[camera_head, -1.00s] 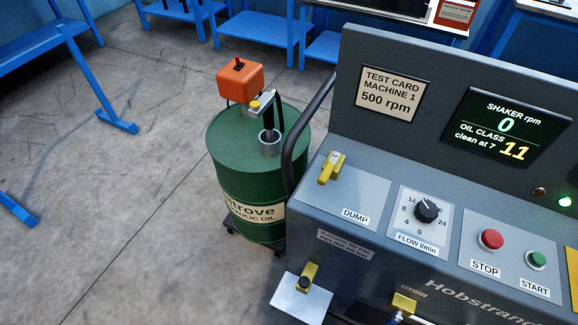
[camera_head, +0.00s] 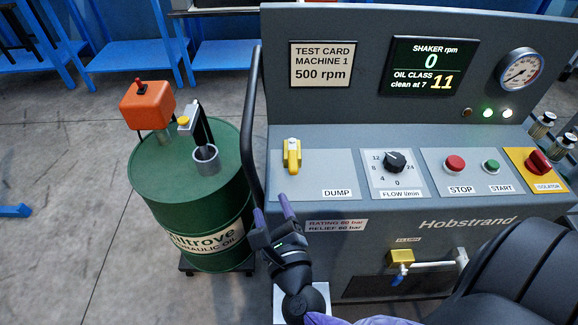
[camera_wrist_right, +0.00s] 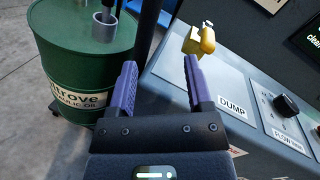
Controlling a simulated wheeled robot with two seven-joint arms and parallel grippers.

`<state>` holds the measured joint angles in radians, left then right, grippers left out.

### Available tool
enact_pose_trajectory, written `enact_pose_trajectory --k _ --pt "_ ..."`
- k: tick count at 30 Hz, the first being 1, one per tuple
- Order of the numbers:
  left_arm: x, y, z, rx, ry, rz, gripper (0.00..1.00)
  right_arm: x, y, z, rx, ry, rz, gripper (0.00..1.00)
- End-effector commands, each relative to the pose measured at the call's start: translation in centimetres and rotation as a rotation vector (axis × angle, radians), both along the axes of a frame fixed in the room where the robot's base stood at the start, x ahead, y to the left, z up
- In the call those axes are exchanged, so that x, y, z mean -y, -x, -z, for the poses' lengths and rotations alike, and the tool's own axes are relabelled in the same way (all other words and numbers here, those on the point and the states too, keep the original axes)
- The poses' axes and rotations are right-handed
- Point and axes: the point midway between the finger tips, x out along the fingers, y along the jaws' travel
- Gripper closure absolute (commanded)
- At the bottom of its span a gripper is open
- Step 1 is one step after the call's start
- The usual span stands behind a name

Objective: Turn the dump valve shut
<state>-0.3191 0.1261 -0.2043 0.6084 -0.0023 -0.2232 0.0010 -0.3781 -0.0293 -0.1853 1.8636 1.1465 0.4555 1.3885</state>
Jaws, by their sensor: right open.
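The dump valve (camera_head: 292,156) is a yellow lever handle on the left of the machine's sloped panel, beside the DUMP label (camera_head: 337,193). In the head view its handle points down the panel, toward me. In the right wrist view the yellow valve (camera_wrist_right: 201,40) is just beyond the right-hand finger, apart from it. My right gripper (camera_head: 272,218) is open and empty, with purple fingers in front of the panel's left edge, below the valve. In the right wrist view its fingers (camera_wrist_right: 160,82) are spread wide. My left gripper is not in view.
A black handrail (camera_head: 252,130) rises at the panel's left edge, close to my right gripper. A green oil drum (camera_head: 190,205) with an orange pump head (camera_head: 147,105) stands left. The flow knob (camera_head: 393,161), stop button (camera_head: 455,164) and start button (camera_head: 491,167) are right of the valve.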

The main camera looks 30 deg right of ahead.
Motion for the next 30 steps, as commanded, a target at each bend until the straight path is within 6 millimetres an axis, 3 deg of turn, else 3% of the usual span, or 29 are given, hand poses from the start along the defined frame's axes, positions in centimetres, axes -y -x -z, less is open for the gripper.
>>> enact_pose_trajectory --k 3,6,18,24,30 --pt "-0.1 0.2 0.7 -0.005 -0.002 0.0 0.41 2.8 0.7 -0.8 0.145 -0.349 0.2 0.35" --pt "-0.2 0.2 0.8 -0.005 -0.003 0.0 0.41 4.1 0.8 -1.0 0.204 -0.487 0.279 0.35" --pt "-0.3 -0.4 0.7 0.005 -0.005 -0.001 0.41 8.3 -5.9 -1.0 0.207 -0.492 0.281 0.35" --pt "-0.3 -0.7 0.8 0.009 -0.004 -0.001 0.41 9.1 -7.2 -1.0 0.204 -0.492 0.281 0.35" --pt "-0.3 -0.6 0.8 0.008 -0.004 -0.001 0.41 9.2 -7.3 -1.0 0.204 -0.492 0.281 0.35"
